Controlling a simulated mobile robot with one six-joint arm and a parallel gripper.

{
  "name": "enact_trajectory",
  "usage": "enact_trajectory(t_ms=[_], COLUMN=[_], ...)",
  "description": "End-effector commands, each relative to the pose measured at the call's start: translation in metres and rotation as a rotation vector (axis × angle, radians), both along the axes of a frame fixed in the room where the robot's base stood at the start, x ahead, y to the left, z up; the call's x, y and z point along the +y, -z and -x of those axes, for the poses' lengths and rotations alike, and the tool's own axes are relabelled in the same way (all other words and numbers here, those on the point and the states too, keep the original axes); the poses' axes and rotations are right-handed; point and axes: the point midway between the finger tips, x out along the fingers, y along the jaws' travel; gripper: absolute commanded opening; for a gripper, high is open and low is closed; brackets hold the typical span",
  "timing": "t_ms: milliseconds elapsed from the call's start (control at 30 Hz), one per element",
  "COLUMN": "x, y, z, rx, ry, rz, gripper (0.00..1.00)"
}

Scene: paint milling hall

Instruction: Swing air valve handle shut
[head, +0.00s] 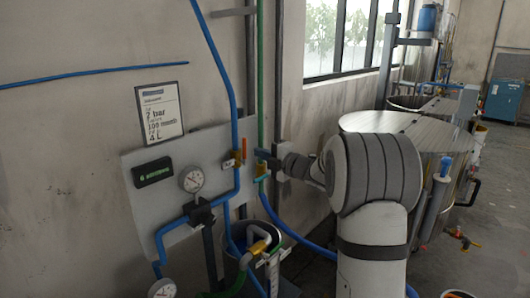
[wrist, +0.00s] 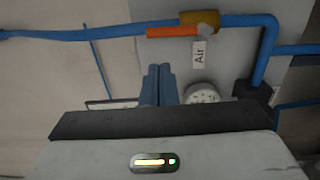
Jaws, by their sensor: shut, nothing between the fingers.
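The air valve's orange handle (wrist: 172,31) lies along the blue pipe in the wrist view, pointing left from the brass valve body (wrist: 207,20). A white tag reading "Air" (wrist: 199,52) hangs from the valve. In the head view the handle (head: 244,149) stands upright along the vertical blue pipe on the grey panel. My gripper (head: 262,156) is just right of the handle, with its blue fingers together and empty. The fingers (wrist: 159,72) show below the handle in the wrist view, apart from it in the picture. Their depth distance from it is unclear.
A pressure gauge (head: 192,180) and a green-lit display (head: 153,172) are on the panel (head: 133,200). A green pipe (head: 261,90) runs close beside my gripper. A bucket (head: 235,241) with hoses stands below. A large metal vat (head: 400,125) stands at right.

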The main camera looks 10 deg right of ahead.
Motion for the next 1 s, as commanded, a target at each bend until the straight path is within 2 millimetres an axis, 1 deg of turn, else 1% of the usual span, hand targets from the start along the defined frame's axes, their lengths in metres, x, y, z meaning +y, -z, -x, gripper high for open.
enact_trajectory(t_ms=[167, 400, 500, 667, 1000], x=[0.015, 0.038, 0.045, 0.049, 0.047], y=[-0.002, -0.003, -0.002, -0.001, 0.000], z=[-0.020, -0.056, -0.066, -0.073, -0.073], rx=[-0.004, -0.003, -0.004, -0.004, -0.004], ry=[-0.011, -0.007, -0.007, -0.004, -0.003], rz=[0.004, 0.003, 0.003, 0.003, 0.003], gripper=[0.00, 0.00, 0.00, 0.00, 0.00])
